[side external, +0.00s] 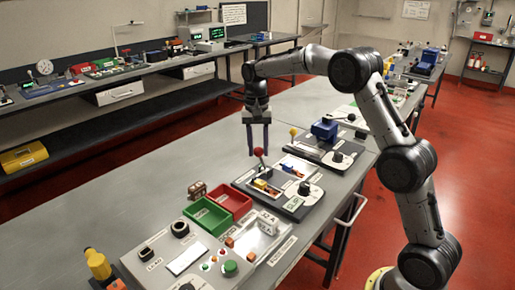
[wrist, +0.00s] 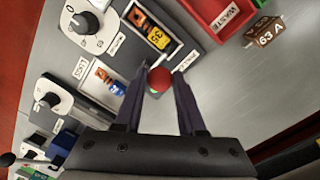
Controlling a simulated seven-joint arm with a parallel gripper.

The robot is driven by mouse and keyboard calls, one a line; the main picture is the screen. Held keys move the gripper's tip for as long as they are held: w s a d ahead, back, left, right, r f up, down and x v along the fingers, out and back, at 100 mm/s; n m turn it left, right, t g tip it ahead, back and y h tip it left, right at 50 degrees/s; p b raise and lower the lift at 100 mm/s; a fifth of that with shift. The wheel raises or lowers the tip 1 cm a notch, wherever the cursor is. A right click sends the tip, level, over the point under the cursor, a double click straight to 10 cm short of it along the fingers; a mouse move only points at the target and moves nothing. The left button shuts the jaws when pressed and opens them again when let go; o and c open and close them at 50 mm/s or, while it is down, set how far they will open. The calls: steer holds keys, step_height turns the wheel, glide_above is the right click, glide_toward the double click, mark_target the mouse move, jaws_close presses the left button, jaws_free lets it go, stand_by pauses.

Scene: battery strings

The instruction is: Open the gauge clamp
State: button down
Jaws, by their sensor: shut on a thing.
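A red ball knob (side external: 259,152) tops a lever at the back left of a dark board (side external: 293,210). The board also has a slot holding a yellow cell (side external: 261,184) and a white dial (side external: 304,190). I cannot read which label names the gauge clamp. My gripper (side external: 259,151) points down and is shut on the red knob. In the wrist view the knob (wrist: 158,79) sits between my fingertips (wrist: 160,76), its pale stem leading up toward the board. The yellow cell marked 35 (wrist: 156,37) lies in its slot there.
A red bin (side external: 236,198) and a green bin (side external: 207,213) stand nearer the camera, beside a brown block (side external: 197,190). A second board with a blue block (side external: 324,131) and a yellow-knobbed lever (side external: 293,132) lies beyond.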

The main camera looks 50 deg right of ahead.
steer(key=shift+d+r+y, duration=0.25)
steer(key=shift+d+y, duration=0.65)
steer(key=shift+d, duration=0.05)
steer(key=d+f+y, duration=0.1)
steer(key=d+y, duration=0.6)
steer(key=y, duration=0.1)
steer(key=shift+d, duration=0.2)
steer(key=c, duration=0.5)
jaws_free()
steer(key=shift+f, duration=0.1)
